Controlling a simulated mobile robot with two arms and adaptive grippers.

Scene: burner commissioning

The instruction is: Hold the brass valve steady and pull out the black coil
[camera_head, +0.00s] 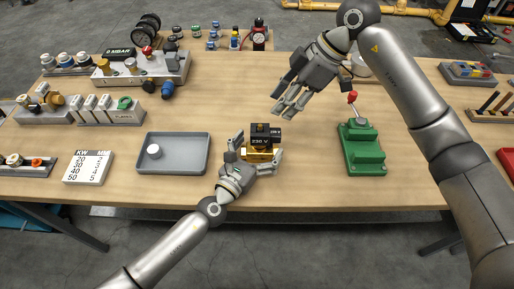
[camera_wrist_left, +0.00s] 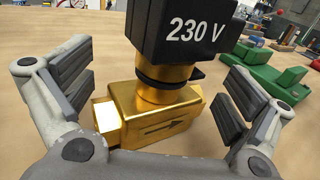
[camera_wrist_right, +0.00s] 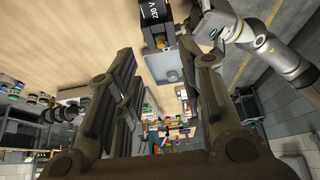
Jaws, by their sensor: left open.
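The brass valve (camera_head: 259,155) stands on the table in front of me. In the left wrist view the valve body (camera_wrist_left: 152,118) bears an arrow, and the black coil (camera_wrist_left: 185,28) marked 230 V sits on top of its stem. The coil (camera_head: 262,137) also shows in the head view. My left gripper (camera_head: 257,154) is open, with its fingers on either side of the valve; gaps show between the pads and the brass. My right gripper (camera_head: 288,106) is open and empty, raised above the table behind and right of the valve.
A grey tray (camera_head: 196,169) with a white round piece (camera_head: 153,151) lies left of the valve. A green fixture (camera_head: 362,150) with a red-knobbed lever stands to the right. A number card (camera_head: 88,168) and several fitting racks fill the left side. Bare table lies between valve and green fixture.

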